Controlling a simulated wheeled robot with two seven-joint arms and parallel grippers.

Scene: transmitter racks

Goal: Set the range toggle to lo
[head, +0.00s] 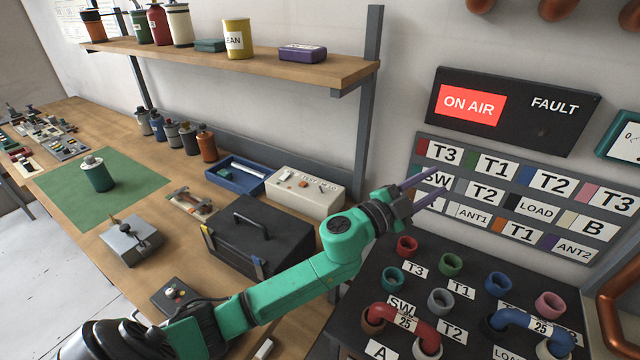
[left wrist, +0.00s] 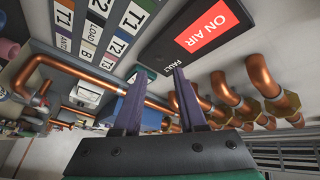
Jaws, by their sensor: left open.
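No switch that I can clearly read as the range toggle, and no "lo" mark, shows in these views. A beige box with small controls (head: 305,191) stands on the bench, its labels too small to read. A teal-framed meter (head: 624,139) is cut off at the right edge of the head view. My left gripper (head: 430,187) is open and empty, in front of the label panel and above the socket panel. In the left wrist view its two purple fingers (left wrist: 160,90) stand apart with nothing between them.
A lit ON AIR sign (head: 513,108) and a label panel (head: 470,212) are on the wall. Below is a dark panel with coloured sockets (head: 440,265) and patch loops. A black toolbox (head: 258,238) is beside my left arm. Copper pipes (left wrist: 200,100) run behind the fingers.

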